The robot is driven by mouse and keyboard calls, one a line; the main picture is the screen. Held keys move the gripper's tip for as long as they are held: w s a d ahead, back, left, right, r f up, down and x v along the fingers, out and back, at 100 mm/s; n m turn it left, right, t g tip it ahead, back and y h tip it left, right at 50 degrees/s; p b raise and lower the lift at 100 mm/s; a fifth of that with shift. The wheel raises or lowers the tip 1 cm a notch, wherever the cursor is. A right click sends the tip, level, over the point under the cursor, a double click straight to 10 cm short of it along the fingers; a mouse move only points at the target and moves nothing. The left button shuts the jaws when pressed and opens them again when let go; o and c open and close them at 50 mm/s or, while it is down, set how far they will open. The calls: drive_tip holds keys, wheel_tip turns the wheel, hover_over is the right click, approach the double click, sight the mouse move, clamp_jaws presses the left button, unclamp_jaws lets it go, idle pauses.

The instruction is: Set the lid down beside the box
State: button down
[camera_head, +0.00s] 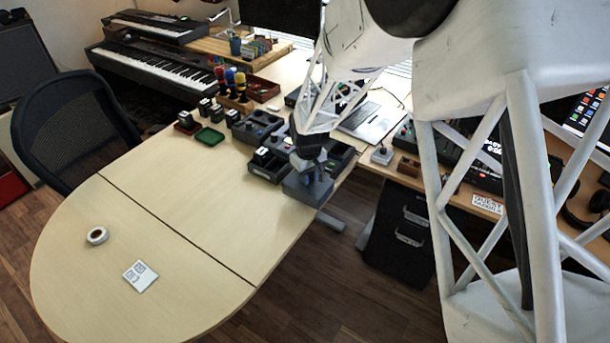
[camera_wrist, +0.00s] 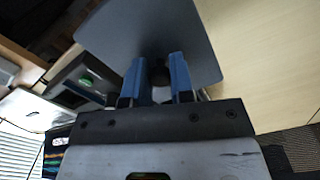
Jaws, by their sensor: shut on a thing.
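The lid is a flat blue-grey plate with a small dark knob; it fills the top middle of the wrist view (camera_wrist: 150,30) and shows near the table's edge in the head view (camera_head: 306,187). My gripper (camera_head: 308,165) points down with its blue fingers (camera_wrist: 158,75) closed around the knob. The lid looks roughly level; I cannot tell whether it touches the table. A dark open box (camera_head: 340,158) stands just behind the lid, partly hidden by my arm. In the wrist view a dark box with a green round thing inside (camera_wrist: 68,92) lies left of the lid.
Another dark tray (camera_head: 268,168) with small black-and-white items stands left of my gripper. Dark control boxes (camera_head: 256,128), a green tray (camera_head: 210,137) and bottles sit farther back. The near table (camera_head: 170,220) is mostly clear, with a tape roll (camera_head: 97,236) and a white card (camera_head: 140,276).

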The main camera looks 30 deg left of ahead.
drive_tip(key=shift+w+a+f, duration=0.2)
drive_tip(key=shift+w+a, duration=1.35)
drive_tip(key=shift+a, duration=0.05)
drive_tip(key=shift+f, duration=1.8)
drive_tip(key=shift+f, duration=0.15)
drive_tip(key=c, duration=1)
unclamp_jaws()
drive_tip(key=shift+r, duration=0.2)
drive_tip(key=shift+r, duration=6)
